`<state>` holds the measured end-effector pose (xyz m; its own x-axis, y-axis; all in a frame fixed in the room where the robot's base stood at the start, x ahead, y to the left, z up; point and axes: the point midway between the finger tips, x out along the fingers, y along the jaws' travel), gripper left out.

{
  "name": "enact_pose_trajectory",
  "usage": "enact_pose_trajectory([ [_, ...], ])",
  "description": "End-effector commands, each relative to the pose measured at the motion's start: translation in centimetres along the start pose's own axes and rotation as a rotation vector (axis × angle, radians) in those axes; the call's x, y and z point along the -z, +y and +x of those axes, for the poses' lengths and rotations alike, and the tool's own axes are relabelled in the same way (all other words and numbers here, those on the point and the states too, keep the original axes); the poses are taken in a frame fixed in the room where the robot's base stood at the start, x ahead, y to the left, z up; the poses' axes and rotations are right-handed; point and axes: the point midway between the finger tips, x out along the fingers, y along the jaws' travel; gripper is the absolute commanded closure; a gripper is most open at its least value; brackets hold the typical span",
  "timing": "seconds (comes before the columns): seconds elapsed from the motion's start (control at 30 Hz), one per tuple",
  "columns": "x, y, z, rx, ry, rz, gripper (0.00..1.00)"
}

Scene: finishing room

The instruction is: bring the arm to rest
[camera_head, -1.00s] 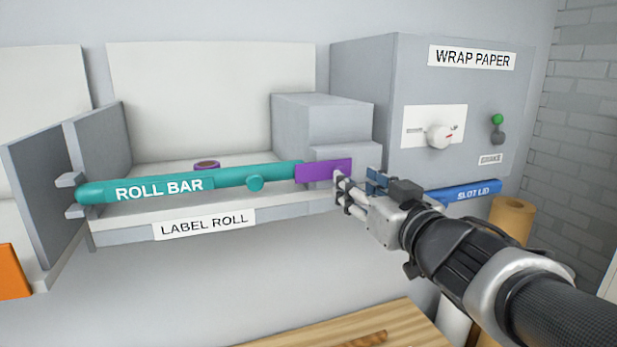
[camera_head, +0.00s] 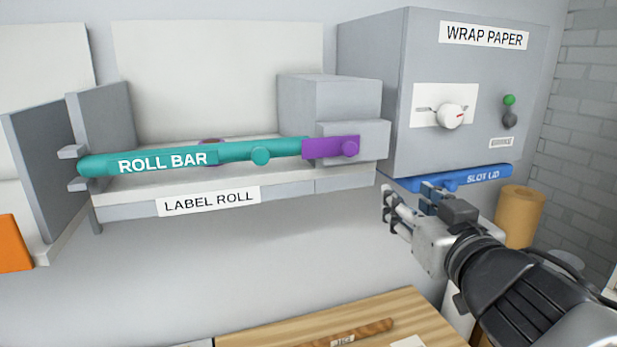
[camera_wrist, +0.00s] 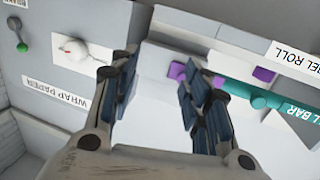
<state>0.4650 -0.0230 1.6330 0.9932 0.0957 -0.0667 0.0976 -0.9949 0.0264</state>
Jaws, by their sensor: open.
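My gripper (camera_head: 405,203) is open and empty in the head view, below the blue slot lid (camera_head: 450,180) and to the right of the label roll shelf. Nothing is between its fingers. In the wrist view its two fingers (camera_wrist: 160,95) stand apart. The teal roll bar (camera_head: 230,153) lies across the front of the shelf, with a purple latch (camera_head: 325,148) with a round knob at its right end. The gripper is clear of both. The latch knob also shows in the wrist view (camera_wrist: 177,70), near the right finger.
The grey wrap paper box (camera_head: 400,110) with a dial (camera_head: 452,117) and a green-tipped lever (camera_head: 509,108) stands above my gripper. A brown paper roll (camera_head: 520,215) stands close behind my arm. A wooden board (camera_head: 290,338) lies below. Space left of the gripper under the shelf is free.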

Motion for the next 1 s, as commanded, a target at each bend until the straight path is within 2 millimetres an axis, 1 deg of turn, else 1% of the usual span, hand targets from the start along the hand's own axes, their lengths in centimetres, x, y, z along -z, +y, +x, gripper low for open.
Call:
enact_pose_trajectory([
  [0.03, -4.3, 1.0, -0.5, -0.072, -0.046, -0.001, 0.56],
  [0.07, -6.3, 1.7, -1.0, -0.117, -0.082, 0.000, 0.56],
  [0.1, -9.2, 2.5, -1.8, -0.171, -0.139, 0.002, 0.56],
  [0.13, -11.4, 3.0, -2.4, -0.206, -0.186, 0.006, 0.56],
  [0.17, -13.6, 3.3, -3.1, -0.236, -0.236, 0.008, 0.56],
  [0.2, -16.5, 3.6, -4.1, -0.267, -0.305, 0.015, 0.56],
  [0.23, -18.6, 3.6, -5.0, -0.283, -0.358, 0.019, 0.56],
  [0.27, -20.7, 3.5, -5.8, -0.295, -0.412, 0.025, 0.56],
  [0.3, -23.5, 3.2, -7.0, -0.303, -0.484, 0.032, 0.56],
  [0.33, -25.5, 2.8, -7.9, -0.303, -0.540, 0.037, 0.56],
  [0.37, -27.5, 2.4, -8.9, -0.299, -0.595, 0.042, 0.56],
  [0.4, -30.1, 1.6, -10.2, -0.288, -0.667, 0.050, 0.56],
  [0.47, -33.5, 0.3, -12.2, -0.259, -0.769, 0.058, 0.56],
  [0.5, -35.5, -0.6, -13.4, -0.234, -0.832, 0.064, 0.56],
  [0.6, -39.3, -2.8, -16.2, -0.167, -0.961, 0.074, 0.56],
  [0.7, -41.4, -4.5, -18.1, -0.109, -1.044, 0.079, 0.56],
  [0.8, -42.3, -5.3, -19.2, -0.077, -1.087, 0.082, 0.56],
  [1.0, -42.3, -5.5, -19.5, -0.068, -1.099, 0.082, 0.56],
])
